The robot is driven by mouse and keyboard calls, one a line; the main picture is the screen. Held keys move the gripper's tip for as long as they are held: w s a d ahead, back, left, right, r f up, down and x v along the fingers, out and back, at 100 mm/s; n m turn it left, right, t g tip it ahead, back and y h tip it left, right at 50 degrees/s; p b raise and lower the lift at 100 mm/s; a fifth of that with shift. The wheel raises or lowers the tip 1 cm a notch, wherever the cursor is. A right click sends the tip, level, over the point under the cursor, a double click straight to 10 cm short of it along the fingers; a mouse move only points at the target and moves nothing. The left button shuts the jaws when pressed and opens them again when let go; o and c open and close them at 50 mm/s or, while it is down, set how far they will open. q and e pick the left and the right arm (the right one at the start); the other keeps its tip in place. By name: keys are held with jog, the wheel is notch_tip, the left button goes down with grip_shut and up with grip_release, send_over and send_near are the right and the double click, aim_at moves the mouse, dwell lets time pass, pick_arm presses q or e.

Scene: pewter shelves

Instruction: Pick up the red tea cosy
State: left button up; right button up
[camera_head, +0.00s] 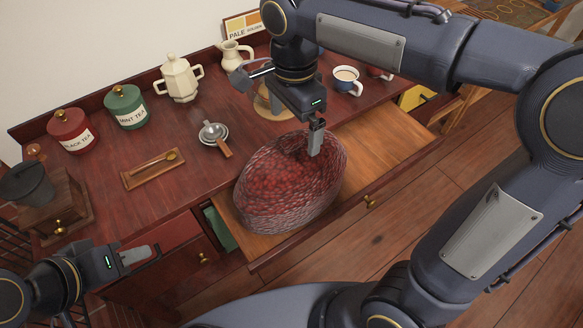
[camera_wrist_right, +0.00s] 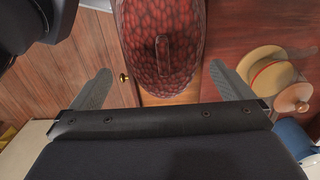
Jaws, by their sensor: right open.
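The red tea cosy (camera_head: 282,192) is a large, rounded, mesh-textured thing lying in an open wooden drawer (camera_head: 385,150). In the right wrist view the cosy (camera_wrist_right: 180,35) shows a raised loop or tab on its surface. My right gripper (camera_head: 315,145) points down over the cosy's upper right side in the head view. In the right wrist view its fingers are spread wide and empty, with the cosy beyond them; I cannot tell whether they touch it. My left gripper (camera_head: 140,256) is low at the left, apart from the cosy, and its finger gap is unclear.
The sideboard top carries a black tea tin (camera_head: 70,130), a mint tea tin (camera_head: 126,107), a cream lidded pot (camera_head: 180,80), a strainer (camera_head: 214,135), a wooden tray (camera_head: 153,169) and a cup (camera_head: 346,79). A grinder (camera_head: 50,205) stands at the left end.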

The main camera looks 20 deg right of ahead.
aim_at(293, 139)
notch_tip(293, 139, down, 6)
jog(key=shift+w+r, duration=0.1)
jog(key=shift+w, duration=0.05)
jog(key=c, duration=1.5)
